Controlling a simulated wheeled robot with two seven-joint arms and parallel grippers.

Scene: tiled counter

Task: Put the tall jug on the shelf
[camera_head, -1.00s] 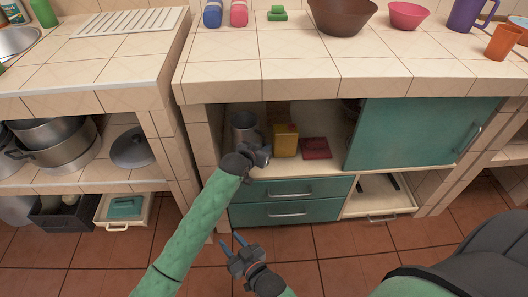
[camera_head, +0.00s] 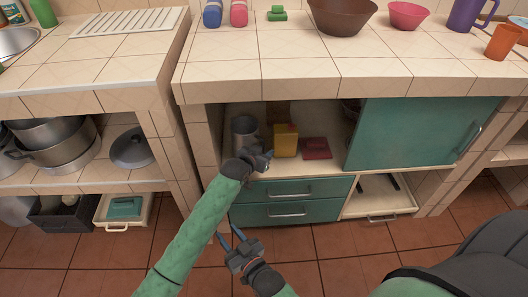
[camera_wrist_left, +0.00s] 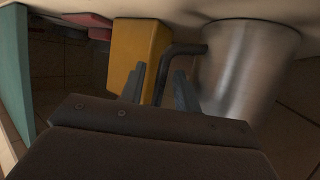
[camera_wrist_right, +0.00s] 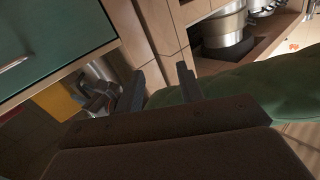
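A grey metal jug (camera_head: 244,130) stands inside the open left part of the cupboard under the counter. In the left wrist view the jug (camera_wrist_left: 245,70) has a dark handle (camera_wrist_left: 172,65). My left gripper (camera_head: 266,158) is in front of the jug; its fingers (camera_wrist_left: 158,82) are open, one on each side of the handle, with gaps visible. My right gripper (camera_head: 231,233) is low in front of the drawers, open and empty, as the right wrist view (camera_wrist_right: 162,85) shows. A purple jug (camera_head: 466,15) stands on the counter at the far right. An open shelf (camera_head: 85,183) at left holds pots.
A yellow box (camera_head: 286,140) and a dark red item (camera_head: 316,148) stand right of the metal jug. A green sliding door (camera_head: 420,133) covers the cupboard's right part. Drawers (camera_head: 290,200) lie below. Bowls and an orange cup (camera_head: 503,42) stand on the counter; its front is clear.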

